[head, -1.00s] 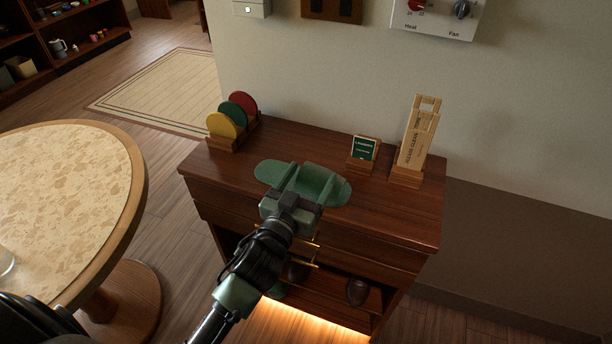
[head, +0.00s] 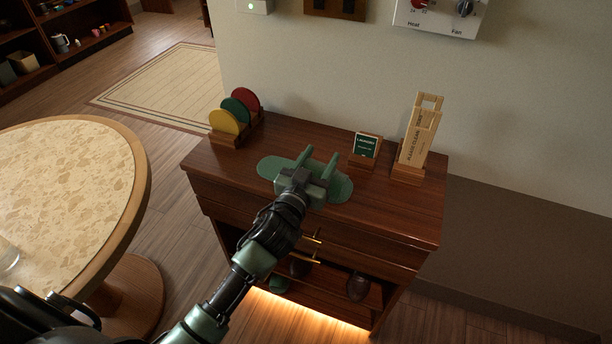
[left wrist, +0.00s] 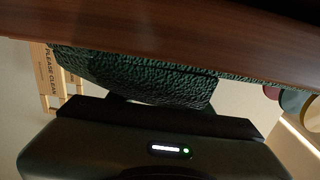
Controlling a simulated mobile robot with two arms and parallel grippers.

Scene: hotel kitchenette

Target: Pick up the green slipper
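A green slipper-like piece with a flat rounded sole (head: 341,188) lies on the wooden cabinet top (head: 385,205). My left gripper (head: 319,155) is low over its middle and hides that part. Its two fingers stand apart in the head view. In the left wrist view a textured dark green surface (left wrist: 140,75) is close in front of the gripper, against the wood. Whether the fingers touch it is hidden. My right gripper is not in view.
A wooden rack (head: 230,138) of coloured discs stands at the back left of the cabinet. A small green sign (head: 366,147) and a holder with wooden tags (head: 418,140) stand at the back right. A round table (head: 60,190) is at left. Dark shoes (head: 357,286) lie below.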

